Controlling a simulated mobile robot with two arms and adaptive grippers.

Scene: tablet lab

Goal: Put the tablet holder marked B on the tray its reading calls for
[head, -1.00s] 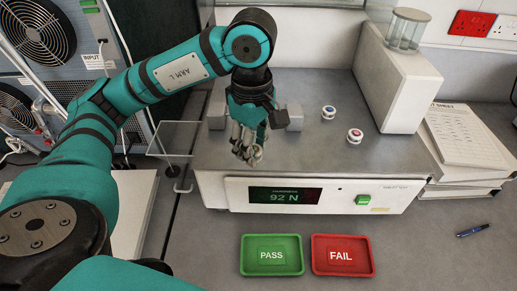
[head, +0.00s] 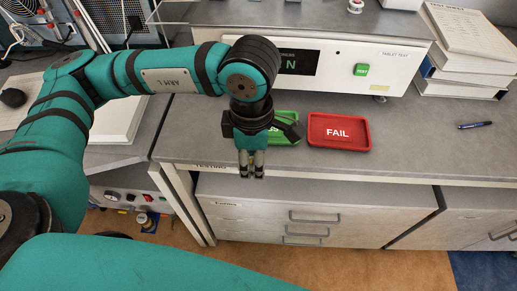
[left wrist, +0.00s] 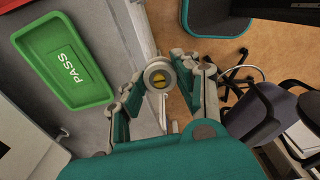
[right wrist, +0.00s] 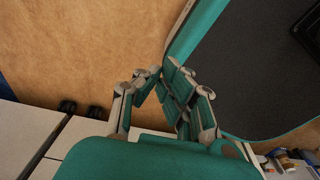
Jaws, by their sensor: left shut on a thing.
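My left gripper (head: 252,172) is shut on a small round tablet holder, in the air just in front of the bench edge. In the left wrist view the holder (left wrist: 158,77) is pale with a yellow and dark centre, between the fingertips; I cannot read its letter. The green PASS tray (head: 287,131) is partly hidden behind my left gripper; it also shows whole and empty in the left wrist view (left wrist: 63,61). The red FAIL tray (head: 338,131) is empty beside it. My right gripper (right wrist: 160,72) has its fingertips near each other, nothing visible between them.
The tester display (head: 285,62) is partly covered by my left arm; only an N shows. A green button (head: 361,70) is on its front. Another holder (head: 355,6) stands on the tester. A pen (head: 474,126) and paper stack (head: 474,50) are at right. Drawers are below.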

